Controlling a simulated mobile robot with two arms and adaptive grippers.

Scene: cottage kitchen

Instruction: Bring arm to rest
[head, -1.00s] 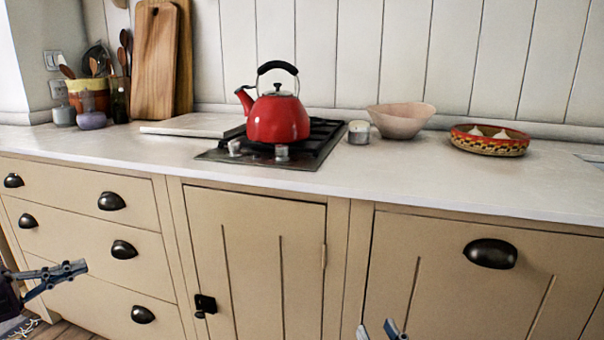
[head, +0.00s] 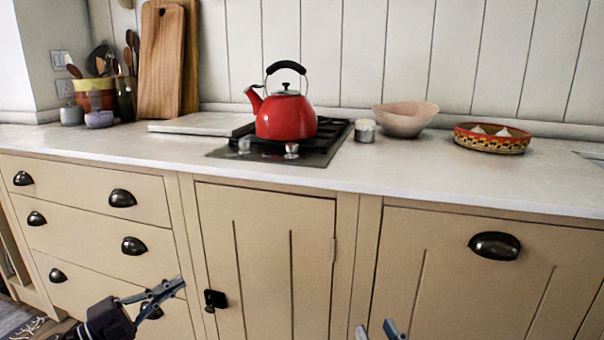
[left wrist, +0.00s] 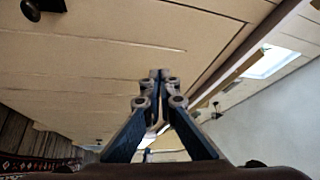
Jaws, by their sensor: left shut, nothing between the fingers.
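My left gripper (head: 178,287) is at the lower left of the head view, in front of the drawers and below the counter. Its fingers are closed together and empty. In the left wrist view, the fingers (left wrist: 158,74) meet at their tips with nothing between them, against the cream cabinet front. Only the fingertips of my right gripper (head: 376,330) show, at the bottom edge of the head view. They stand apart, with nothing seen between them. The rest of it is out of the picture.
A red kettle (head: 286,118) stands on the black hob (head: 312,158). A pink bowl (head: 404,119) and a patterned dish (head: 492,139) are on the white counter (head: 400,170). Drawer handles (head: 133,246) and a cabinet latch (head: 214,299) stick out near my left gripper.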

